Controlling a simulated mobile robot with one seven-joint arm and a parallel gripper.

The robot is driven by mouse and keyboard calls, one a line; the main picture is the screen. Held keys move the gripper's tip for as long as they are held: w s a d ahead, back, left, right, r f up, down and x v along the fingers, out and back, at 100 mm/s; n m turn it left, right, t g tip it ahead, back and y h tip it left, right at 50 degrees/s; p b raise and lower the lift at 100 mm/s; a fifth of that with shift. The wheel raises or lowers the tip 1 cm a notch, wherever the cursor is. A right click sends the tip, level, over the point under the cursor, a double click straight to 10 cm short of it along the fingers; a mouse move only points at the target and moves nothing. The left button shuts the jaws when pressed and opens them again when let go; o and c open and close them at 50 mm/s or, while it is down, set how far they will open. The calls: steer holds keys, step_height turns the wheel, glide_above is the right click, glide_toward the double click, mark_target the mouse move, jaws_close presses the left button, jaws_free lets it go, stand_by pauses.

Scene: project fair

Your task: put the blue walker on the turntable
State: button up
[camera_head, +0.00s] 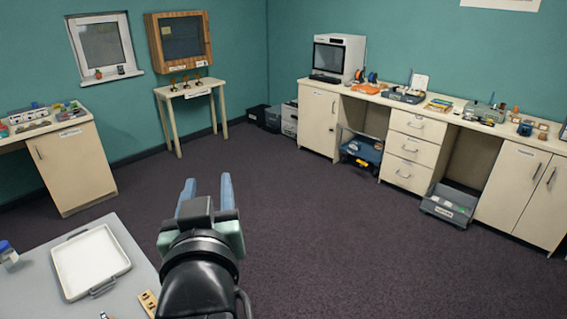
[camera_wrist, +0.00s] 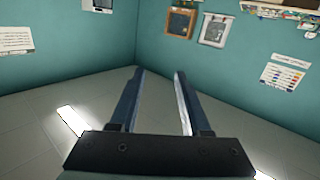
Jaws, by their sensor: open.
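My gripper (camera_head: 207,182) is open and empty, held up over the open floor in the head view. In the wrist view its two fingers (camera_wrist: 160,75) stand apart with nothing between them. I cannot make out the blue walker for certain in either view. Small blue and red items (camera_head: 38,107) lie on the left bench, too small to tell apart. I cannot pick out the turntable either; several small devices stand on the long right counter (camera_head: 455,116).
A near grey table holds an empty white tray (camera_head: 90,262) and a blue-lidded jar (camera_head: 7,252). A small table (camera_head: 188,90) with trophies stands at the back wall. A grey crate (camera_head: 450,203) is on the floor by the right cabinets. The middle floor (camera_head: 330,230) is clear.

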steer(key=s+d+r+m+t+h, duration=0.1)
steer(key=s+d+r+t, duration=0.2)
steer(key=r, duration=0.6)
steer(key=s+d+r+m+t+h, duration=0.1)
steer(key=s+d+r+t, duration=0.3)
steer(key=r, duration=0.5)
steer(key=s+d+r+m+t+h, duration=0.1)
steer(key=s+d+r+t, duration=0.3)
steer(key=r, duration=0.5)
steer(key=shift+s+d+m+h, duration=0.3)
steer(key=shift+s+d+h, duration=0.15)
steer(key=shift+d+h, duration=0.4)
steer(key=shift+f, duration=0.1)
